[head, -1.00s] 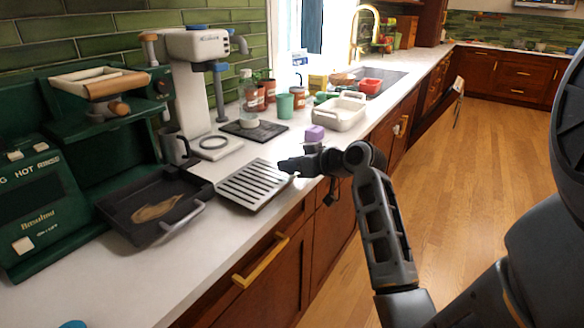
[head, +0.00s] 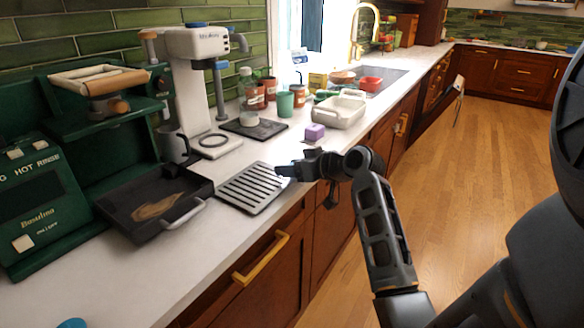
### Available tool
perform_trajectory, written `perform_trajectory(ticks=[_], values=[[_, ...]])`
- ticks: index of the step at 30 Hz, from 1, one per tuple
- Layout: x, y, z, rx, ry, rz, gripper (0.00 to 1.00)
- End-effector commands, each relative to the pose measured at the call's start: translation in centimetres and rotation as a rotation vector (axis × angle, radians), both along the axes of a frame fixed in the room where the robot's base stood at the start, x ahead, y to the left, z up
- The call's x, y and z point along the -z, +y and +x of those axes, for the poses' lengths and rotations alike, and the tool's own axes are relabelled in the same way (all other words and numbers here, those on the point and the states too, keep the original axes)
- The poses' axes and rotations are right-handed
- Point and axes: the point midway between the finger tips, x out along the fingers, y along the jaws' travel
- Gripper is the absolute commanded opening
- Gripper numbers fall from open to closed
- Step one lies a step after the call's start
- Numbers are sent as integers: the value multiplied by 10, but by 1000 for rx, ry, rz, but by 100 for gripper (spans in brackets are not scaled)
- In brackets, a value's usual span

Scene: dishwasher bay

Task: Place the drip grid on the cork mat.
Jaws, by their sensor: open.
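The drip grid (head: 253,188), a grey slatted metal plate, lies flat on the white counter, right of a black tray. My gripper (head: 280,170) is at the grid's right end, close to its edge. The jaws are open, but small and dark here, and I cannot tell whether they touch the grid or straddle its edge. I cannot clearly make out a cork mat. A tan, irregular patch (head: 157,207) shows inside the black tray, but I cannot tell what it is.
The black tray (head: 122,212) has a metal handle. Behind the grid are a white coffee machine (head: 196,85) and a black scale-like pad (head: 262,130). A purple block (head: 315,132) and a white basin (head: 339,113) stand beyond my gripper. Front counter (head: 110,280) is mostly clear.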

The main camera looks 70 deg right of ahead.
Motion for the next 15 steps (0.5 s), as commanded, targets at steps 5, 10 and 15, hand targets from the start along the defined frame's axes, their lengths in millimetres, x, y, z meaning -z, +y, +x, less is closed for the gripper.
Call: perform_trajectory(ticks=[5, 10, 15], values=[[-5, 1, -4, 0, -1, 0, 54], [-14, 10, -29, 2, -1, -1, 54], [-28, 21, -60, 2, -1, -2, 54]])
